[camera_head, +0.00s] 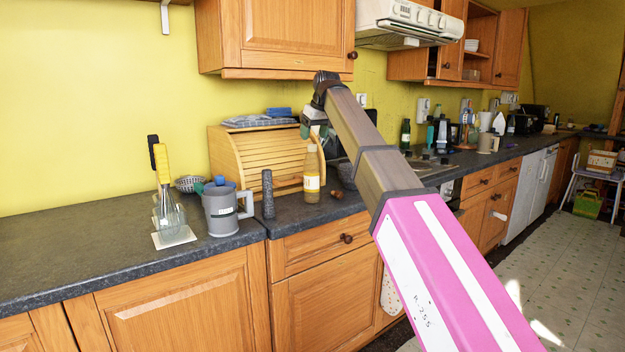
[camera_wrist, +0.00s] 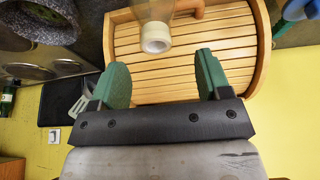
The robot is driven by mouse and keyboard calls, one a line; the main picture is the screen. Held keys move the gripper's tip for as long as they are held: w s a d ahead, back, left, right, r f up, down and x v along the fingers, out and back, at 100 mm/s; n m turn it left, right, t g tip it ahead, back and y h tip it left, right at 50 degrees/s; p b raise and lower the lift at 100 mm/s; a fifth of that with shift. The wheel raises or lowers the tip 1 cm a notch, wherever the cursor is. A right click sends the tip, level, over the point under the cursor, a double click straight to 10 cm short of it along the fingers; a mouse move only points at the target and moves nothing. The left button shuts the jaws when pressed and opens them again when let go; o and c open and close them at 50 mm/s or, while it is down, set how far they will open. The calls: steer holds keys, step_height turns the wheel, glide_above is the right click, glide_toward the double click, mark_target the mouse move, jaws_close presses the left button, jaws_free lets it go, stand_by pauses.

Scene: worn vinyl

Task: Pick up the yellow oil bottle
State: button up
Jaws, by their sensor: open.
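The yellow oil bottle (camera_head: 312,187) stands upright near the counter's front edge, before the wooden bread box. It has a white label and a pale cap. In the wrist view its clear neck and round whitish cap (camera_wrist: 156,38) show at the top, beyond the fingers; its lower body is cut off by the frame. My gripper (camera_head: 314,130) is above the bottle, close to its cap, with the bread box behind. In the wrist view my gripper (camera_wrist: 163,72) has its two green fingers spread wide with nothing between them.
The bread box (camera_head: 245,150) stands behind the bottle. A dark grinder (camera_head: 267,195) and a grey jug (camera_head: 221,212) stand to its left, a dark bowl (camera_head: 348,174) to its right. A whisk in a glass (camera_head: 170,217) is farther left. The far left counter (camera_head: 60,245) is clear.

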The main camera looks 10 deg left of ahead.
mark_target(312, 154)
steer(key=x, duration=0.6)
steer(key=shift+w+d+f, duration=0.1)
steer(key=shift+d+f, duration=0.15)
steer(key=shift+c, duration=0.4)
steer(key=c, duration=1.2)
steer(key=shift+o, duration=0.2)
steer(key=shift+r, duration=0.15)
